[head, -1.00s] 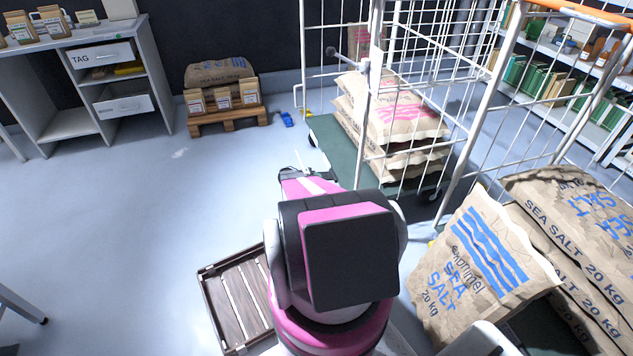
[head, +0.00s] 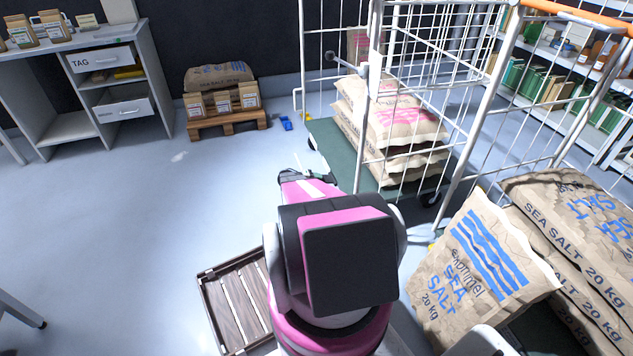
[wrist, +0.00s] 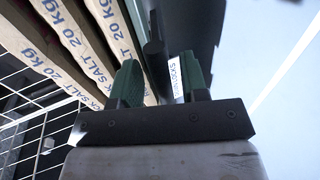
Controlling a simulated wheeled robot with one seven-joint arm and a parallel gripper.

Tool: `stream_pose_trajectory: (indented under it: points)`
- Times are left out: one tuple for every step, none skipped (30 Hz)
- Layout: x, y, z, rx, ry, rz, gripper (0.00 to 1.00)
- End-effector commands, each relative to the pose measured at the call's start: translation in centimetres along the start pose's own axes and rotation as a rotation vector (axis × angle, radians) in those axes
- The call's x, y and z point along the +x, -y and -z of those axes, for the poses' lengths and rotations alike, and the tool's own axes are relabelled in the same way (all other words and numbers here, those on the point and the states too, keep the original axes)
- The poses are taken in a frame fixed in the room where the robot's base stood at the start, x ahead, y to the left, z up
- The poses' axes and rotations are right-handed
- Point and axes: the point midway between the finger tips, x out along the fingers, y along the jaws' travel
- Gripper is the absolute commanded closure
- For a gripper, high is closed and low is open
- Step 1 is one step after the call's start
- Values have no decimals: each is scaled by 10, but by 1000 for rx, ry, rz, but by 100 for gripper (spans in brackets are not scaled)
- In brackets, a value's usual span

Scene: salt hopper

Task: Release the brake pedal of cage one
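My gripper (wrist: 160,88) has two green fingers standing apart in the wrist view. A dark bar with a rounded end (wrist: 154,48) shows between and beyond them; I cannot tell whether it is the brake pedal or whether it is touched. In the head view my gripper is low beside the green base (head: 330,140) of a wire cage (head: 368,110), mostly hidden by my pink and black arm. That cage holds stacked sacks with pink print (head: 405,115). No pedal is clearly visible, and no cage number is readable.
A small pallet with bags (head: 230,122) stands by the wall. Floor at left is clear.

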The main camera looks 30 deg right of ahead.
Motion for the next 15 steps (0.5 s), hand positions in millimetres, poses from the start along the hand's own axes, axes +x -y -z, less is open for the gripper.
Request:
stream_pose_trajectory:
  points:
    - [0,0,0,0,0,0,59]
    - [-1,0,0,0,0,1,59]
    - [-3,0,0,0,0,1,59]
    - [-5,0,0,0,-1,1,59]
    - [-8,0,0,0,-1,1,59]
    - [-13,0,0,0,-1,1,59]
    - [-17,0,0,0,-1,2,59]
    - [-22,0,0,0,-1,1,59]
    - [-29,0,-1,0,-2,1,59]
    - [-35,0,0,0,-2,1,59]
    - [-41,0,0,0,-2,0,59]
    - [-49,0,0,0,-2,0,59]
    - [-55,0,0,0,-3,0,59]
    - [-61,0,-1,-1,-2,0,59]
    - [-68,0,-1,0,-1,0,59]
